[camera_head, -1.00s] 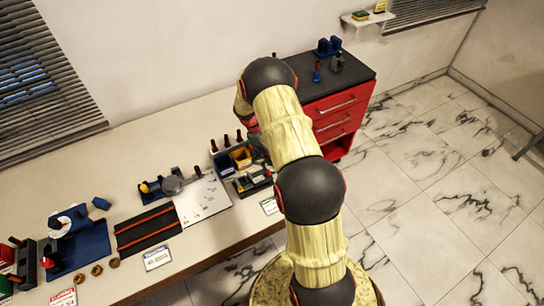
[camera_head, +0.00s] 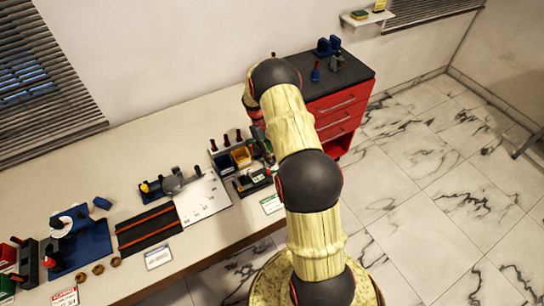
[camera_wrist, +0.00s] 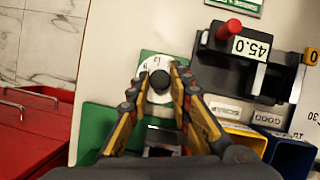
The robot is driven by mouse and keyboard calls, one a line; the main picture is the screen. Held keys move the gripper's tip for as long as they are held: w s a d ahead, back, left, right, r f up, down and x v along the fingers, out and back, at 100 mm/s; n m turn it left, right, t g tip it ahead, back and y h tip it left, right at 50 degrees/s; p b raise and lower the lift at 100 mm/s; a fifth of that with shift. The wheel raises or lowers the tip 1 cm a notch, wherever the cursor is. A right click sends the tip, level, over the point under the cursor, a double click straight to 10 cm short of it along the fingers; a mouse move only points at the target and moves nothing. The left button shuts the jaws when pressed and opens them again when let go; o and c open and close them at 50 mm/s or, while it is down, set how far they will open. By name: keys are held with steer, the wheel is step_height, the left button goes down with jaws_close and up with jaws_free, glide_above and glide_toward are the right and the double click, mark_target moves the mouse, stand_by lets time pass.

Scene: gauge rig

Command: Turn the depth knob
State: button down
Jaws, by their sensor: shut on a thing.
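The depth knob (camera_wrist: 159,80) is a black round knob on a pale dial with markings, set on a green plate (camera_wrist: 149,58). It shows in the middle of the wrist view. My gripper (camera_wrist: 160,76) has its two yellow and dark fingers on either side of the knob and is shut on it. The fingers hide part of the dial's edge and the lower plate. In the head view, my arm largely hides the knob and gripper.
A black gauge stand with a red knob and a 45.0 display (camera_wrist: 251,47) is close to the right of my fingers. Blue and yellow bins (camera_wrist: 240,137) are at lower right. A red drawer cabinet (camera_head: 340,110) stands beyond the bench.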

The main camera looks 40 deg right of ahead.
steer(key=c, duration=1.6)
jaws_free()
steer(key=shift+c, duration=0.2)
steer(key=v, duration=1.2)
steer(key=shift+w, duration=0.1)
